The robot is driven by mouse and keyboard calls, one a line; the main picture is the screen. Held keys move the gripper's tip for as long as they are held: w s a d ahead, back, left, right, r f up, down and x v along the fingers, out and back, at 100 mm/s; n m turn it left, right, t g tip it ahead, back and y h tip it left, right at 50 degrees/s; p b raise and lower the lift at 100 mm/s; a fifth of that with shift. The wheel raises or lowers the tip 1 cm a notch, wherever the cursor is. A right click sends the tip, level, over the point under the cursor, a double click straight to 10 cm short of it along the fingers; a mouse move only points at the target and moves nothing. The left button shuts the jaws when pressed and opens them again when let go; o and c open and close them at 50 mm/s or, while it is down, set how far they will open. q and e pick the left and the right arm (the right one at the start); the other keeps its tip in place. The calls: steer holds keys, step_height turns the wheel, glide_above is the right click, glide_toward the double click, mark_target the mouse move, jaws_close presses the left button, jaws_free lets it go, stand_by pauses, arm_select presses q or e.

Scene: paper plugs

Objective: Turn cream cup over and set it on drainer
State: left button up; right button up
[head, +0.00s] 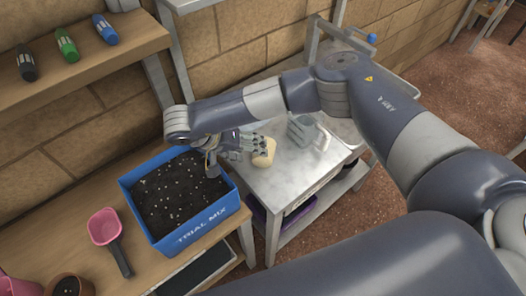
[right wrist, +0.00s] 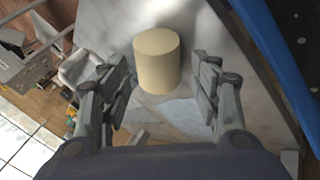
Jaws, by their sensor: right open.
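The cream cup (head: 264,151) stands on the grey metal bench top, just right of the blue box. In the right wrist view the cup (right wrist: 157,62) shows a smooth, flat, closed end at the top and no opening. My right gripper (head: 243,146) reaches in beside the cup from the left. In the right wrist view its two fingers (right wrist: 160,103) are apart, with the cup ahead, roughly between them and not gripped. My left gripper is not in view. I cannot clearly make out a drainer.
A blue box of soil (head: 222,209) marked TRIAL MIX stands close left of the bench top (head: 283,186). A grey jug-like vessel (head: 301,131) stands right of the cup. A pink scoop (head: 104,227) lies on the wooden bench.

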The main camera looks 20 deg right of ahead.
steer(key=p+x, duration=0.1)
steer(key=x, duration=0.1)
steer(key=p+x, duration=0.1)
steer(key=x, duration=0.1)
steer(key=shift+d+r, duration=0.15)
steer(key=shift+d, duration=0.15)
steer(key=shift+w+d+f, duration=0.1)
steer(key=shift+d+f, duration=0.05)
steer(key=shift+f, duration=0.2)
steer(key=shift+w, duration=0.1)
steer(key=shift+c, duration=0.4)
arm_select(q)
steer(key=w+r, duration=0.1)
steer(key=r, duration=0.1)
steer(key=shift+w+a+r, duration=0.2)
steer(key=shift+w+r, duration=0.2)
arm_select(e)
steer(key=c, duration=0.8)
